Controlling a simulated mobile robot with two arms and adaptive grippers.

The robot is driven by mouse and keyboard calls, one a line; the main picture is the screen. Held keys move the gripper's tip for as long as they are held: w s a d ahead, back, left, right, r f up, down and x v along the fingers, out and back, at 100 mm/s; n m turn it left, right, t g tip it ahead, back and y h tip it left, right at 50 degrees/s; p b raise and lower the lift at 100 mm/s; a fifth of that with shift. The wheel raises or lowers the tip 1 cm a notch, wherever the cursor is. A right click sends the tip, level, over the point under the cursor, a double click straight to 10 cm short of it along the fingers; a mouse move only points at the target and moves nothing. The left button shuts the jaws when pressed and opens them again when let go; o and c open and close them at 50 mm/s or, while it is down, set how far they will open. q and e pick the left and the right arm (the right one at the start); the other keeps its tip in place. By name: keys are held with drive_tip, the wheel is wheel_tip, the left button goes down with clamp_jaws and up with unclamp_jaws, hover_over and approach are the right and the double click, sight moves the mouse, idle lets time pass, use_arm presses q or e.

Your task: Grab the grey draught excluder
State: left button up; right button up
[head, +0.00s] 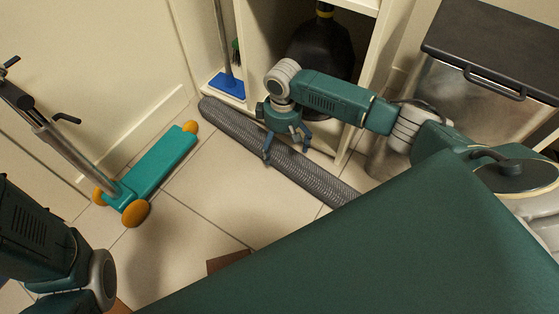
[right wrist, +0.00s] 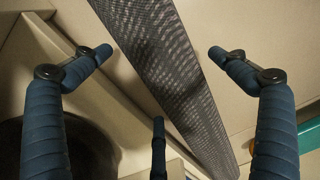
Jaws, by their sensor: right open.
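The grey draught excluder (head: 228,121) is a long ribbed roll lying on the tiled floor along the foot of the cubbies. It runs from the blue brush head down to the right, where my body hides its end. My right gripper (head: 286,150) is over its middle, with blue fingers spread and pointing down. In the right wrist view the excluder (right wrist: 165,65) passes diagonally between the open fingers of the gripper (right wrist: 160,60), and nothing is held. Of my left arm only dark green links show at the lower left; its gripper is out of the picture.
A teal scooter (head: 155,165) with orange wheels stands left on the floor. A blue brush head (head: 227,84) and a dark round object (head: 318,48) are in the cubbies (head: 262,60). A metal bin with a black lid (head: 500,45) stands right.

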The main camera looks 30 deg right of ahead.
drive_tip(key=shift+f, duration=0.55)
drive_tip(key=shift+r, duration=0.15)
drive_tip(key=c, duration=1.8)
drive_tip(key=shift+w, duration=0.1)
drive_tip(key=shift+c, duration=1.2)
drive_tip(key=shift+r, duration=0.1)
drive_tip(key=shift+c, duration=0.2)
